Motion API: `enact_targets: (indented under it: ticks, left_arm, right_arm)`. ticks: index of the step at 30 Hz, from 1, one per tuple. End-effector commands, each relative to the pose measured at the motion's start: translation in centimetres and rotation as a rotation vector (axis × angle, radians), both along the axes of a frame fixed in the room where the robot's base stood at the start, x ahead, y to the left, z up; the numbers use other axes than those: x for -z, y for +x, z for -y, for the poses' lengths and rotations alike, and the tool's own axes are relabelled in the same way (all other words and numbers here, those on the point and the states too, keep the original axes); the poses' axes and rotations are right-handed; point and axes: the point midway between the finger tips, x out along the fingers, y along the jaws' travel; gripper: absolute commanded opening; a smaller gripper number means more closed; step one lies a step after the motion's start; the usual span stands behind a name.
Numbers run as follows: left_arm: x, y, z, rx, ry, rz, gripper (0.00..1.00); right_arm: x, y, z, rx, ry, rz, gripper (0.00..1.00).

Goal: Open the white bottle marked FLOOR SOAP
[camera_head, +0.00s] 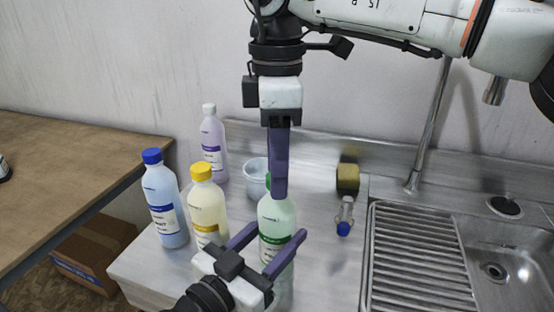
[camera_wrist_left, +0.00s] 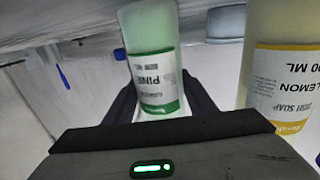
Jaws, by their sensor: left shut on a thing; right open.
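A pale green bottle (camera_head: 278,218) with a green label stands on the metal counter. Its label reads PINE in the left wrist view (camera_wrist_left: 152,55); I cannot read FLOOR SOAP on any bottle. My right gripper (camera_head: 280,194) is open and points down from above, edge-on, in front of the bottle's top. It hides most of the green cap (camera_head: 268,181), so I cannot tell whether the fingers touch it.
A yellow-capped bottle (camera_head: 208,212), a blue-capped bottle (camera_head: 163,205) and a white-capped purple bottle (camera_head: 212,145) stand to the left. A white cup (camera_head: 256,176) is behind. A sponge (camera_head: 348,177), a small blue-ended item (camera_head: 345,215) and the sink (camera_head: 490,250) are right.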

Motion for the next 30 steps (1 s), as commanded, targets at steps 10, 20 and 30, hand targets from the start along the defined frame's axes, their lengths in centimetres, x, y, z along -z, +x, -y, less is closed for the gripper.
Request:
enact_targets:
  ticks: [10,20,30]
  left_arm:
    - [-0.03,0.0,0.0,0.0,-0.001,0.001,0.0]
    - [-0.02,-0.01,0.01,0.0,0.0,0.001,0.0]
    - [-0.03,-0.02,0.02,0.0,0.0,0.001,0.0]
  right_arm:
    - [-0.04,0.01,0.0,0.0,0.0,0.0,0.0]
    - [-0.01,0.01,-0.05,-0.279,0.003,-0.002,0.0]
    - [-0.07,0.01,-0.1,-1.082,0.003,-0.001,0.0]
